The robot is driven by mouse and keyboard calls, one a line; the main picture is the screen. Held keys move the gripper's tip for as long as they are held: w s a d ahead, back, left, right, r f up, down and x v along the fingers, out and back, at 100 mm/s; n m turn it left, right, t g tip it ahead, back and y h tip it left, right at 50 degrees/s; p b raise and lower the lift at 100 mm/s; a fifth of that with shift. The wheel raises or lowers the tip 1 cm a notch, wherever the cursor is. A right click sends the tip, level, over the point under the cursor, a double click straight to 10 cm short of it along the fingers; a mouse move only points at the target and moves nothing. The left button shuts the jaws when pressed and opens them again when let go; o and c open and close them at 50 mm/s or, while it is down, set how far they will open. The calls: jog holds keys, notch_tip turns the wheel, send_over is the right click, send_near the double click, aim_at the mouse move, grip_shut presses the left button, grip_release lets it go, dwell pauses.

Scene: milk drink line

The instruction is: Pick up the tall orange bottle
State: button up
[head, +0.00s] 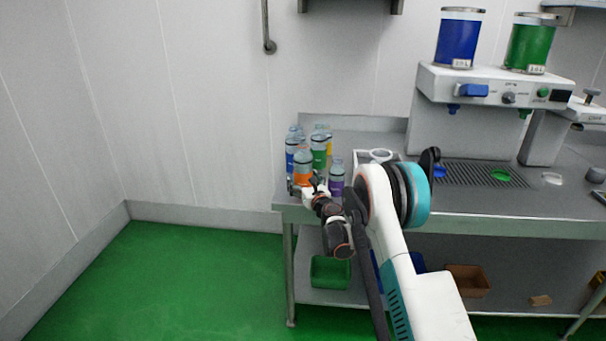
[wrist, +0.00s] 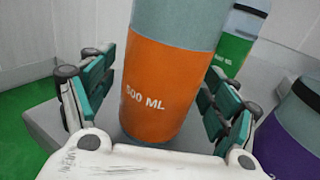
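The tall orange bottle (head: 303,170) stands at the left end of the metal counter, with a grey-blue body and an orange band. In the wrist view the orange bottle (wrist: 158,90) stands between the fingers, its band reading "500 ML", slightly tilted in the picture. My gripper (wrist: 158,100) is open around it, with a finger on each side. A gap shows on the left; on the right the finger pads look close to the bottle, and I cannot tell whether they touch. In the head view my gripper (head: 305,188) is at the bottle's lower part.
A purple bottle (wrist: 290,140) stands close on the right, beside the right finger. A green bottle (wrist: 233,50) stands behind. Blue (head: 290,155) and yellow-banded bottles crowd the same corner. A white container (head: 380,156) and a drink dispenser (head: 490,85) are further right.

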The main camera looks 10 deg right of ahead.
aim_at(303, 141)
jog(key=c, duration=0.9)
jog(key=shift+o, duration=0.2)
jog(key=shift+r, duration=0.1)
notch_tip(303, 141, up, 20)
jog(key=p, duration=0.6)
notch_tip(303, 141, up, 13)
jog(key=p, duration=0.6)
jog(key=shift+p, duration=0.3)
jog(key=s+r+p, duration=0.1)
jog(key=s+r, duration=0.2)
jog(key=s, duration=1.1)
jog(key=shift+r, duration=0.4)
